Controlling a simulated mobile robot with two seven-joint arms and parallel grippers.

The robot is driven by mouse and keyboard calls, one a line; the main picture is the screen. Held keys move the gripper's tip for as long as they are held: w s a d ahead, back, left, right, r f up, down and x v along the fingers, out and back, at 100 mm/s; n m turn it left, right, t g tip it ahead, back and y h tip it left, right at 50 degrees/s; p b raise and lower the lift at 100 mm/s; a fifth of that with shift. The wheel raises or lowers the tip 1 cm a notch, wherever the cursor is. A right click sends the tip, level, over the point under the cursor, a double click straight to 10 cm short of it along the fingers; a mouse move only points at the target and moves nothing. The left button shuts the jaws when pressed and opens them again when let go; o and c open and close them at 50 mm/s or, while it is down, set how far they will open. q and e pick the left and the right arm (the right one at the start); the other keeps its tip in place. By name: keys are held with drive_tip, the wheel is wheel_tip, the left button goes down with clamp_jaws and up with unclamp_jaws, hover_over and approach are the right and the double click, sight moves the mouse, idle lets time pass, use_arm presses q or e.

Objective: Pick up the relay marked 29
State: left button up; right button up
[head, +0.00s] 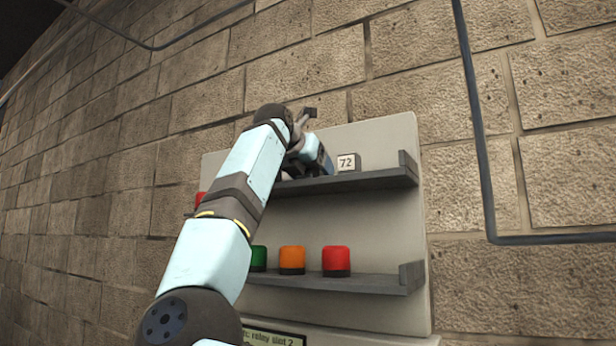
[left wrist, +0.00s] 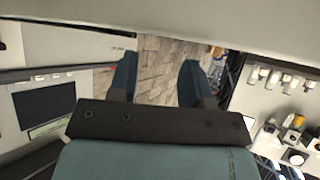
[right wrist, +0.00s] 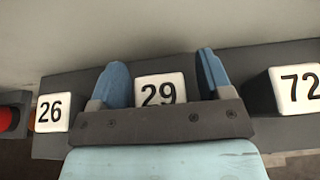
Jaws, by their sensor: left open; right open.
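The relay marked 29 (right wrist: 158,90) is a small block with a white face, on the dark upper shelf. In the right wrist view it stands between the two blue fingers of my right gripper (right wrist: 160,62), with the lower part of its face hidden by the gripper body. The fingers are open; I cannot tell whether they touch it. In the head view my right gripper (head: 313,155) is at the upper shelf, and its arm and hand hide relay 29. My left gripper (left wrist: 159,62) is open and empty in the left wrist view, away from the shelf.
The relay marked 72 (head: 347,162) stands just right of my right gripper. The relay marked 26 (right wrist: 51,111) stands to its left. A lower shelf (head: 365,284) holds red (head: 336,260), orange (head: 291,258) and green (head: 259,257) caps. A pipe (head: 476,120) runs along the brick wall.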

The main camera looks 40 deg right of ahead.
drive_tip(key=shift+s+a+r, duration=0.1)
drive_tip(key=shift+a, duration=0.05)
drive_tip(key=shift+c, duration=0.2)
drive_tip(key=shift+s+a+r, duration=0.1)
drive_tip(key=shift+a, duration=0.05)
drive_tip(key=c, duration=1)
drive_tip(key=shift+o, duration=0.2)
drive_tip(key=shift+r, duration=0.1)
